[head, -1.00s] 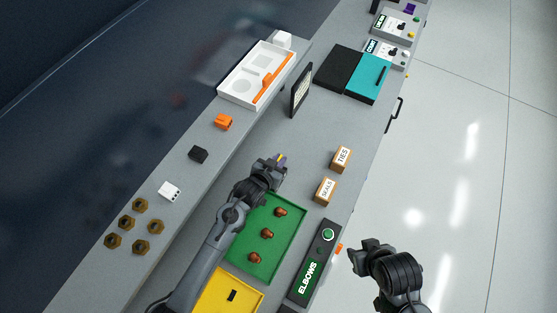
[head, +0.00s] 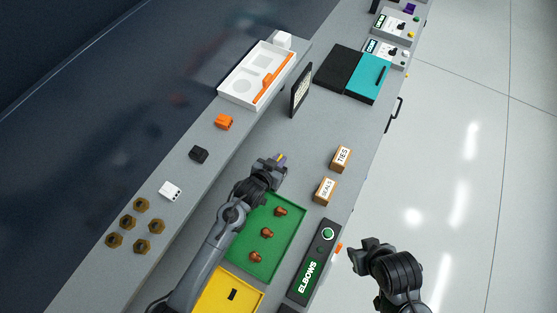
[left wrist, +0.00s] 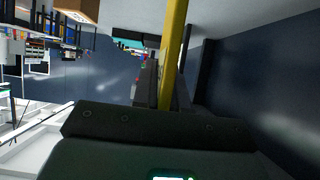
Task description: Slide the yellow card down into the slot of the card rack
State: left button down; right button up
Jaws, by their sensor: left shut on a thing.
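My left gripper (head: 278,165) is over the grey bench, just beyond the green tray. It is shut on the yellow card (left wrist: 172,50), which stands as a narrow yellow strip between the fingers in the left wrist view.
A green tray (head: 291,238) holds brown fittings. A yellow tray (head: 214,286) lies nearer. Two boxes marked TIES (head: 341,158) and SEALS (head: 325,190) stand right of my left gripper. A dark upright frame (head: 300,90) stands farther back. Bench between is clear.

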pick_arm(q)
jog(key=shift+r, duration=0.1)
jog(key=shift+f+b, duration=1.75)
jog(key=shift+f, duration=1.1)
jog(key=c, duration=1.1)
grip_release()
jog(key=v, duration=1)
jog(key=shift+s+a+r, duration=0.15)
jog(key=shift+s+a, duration=0.05)
jog(key=shift+s, duration=0.1)
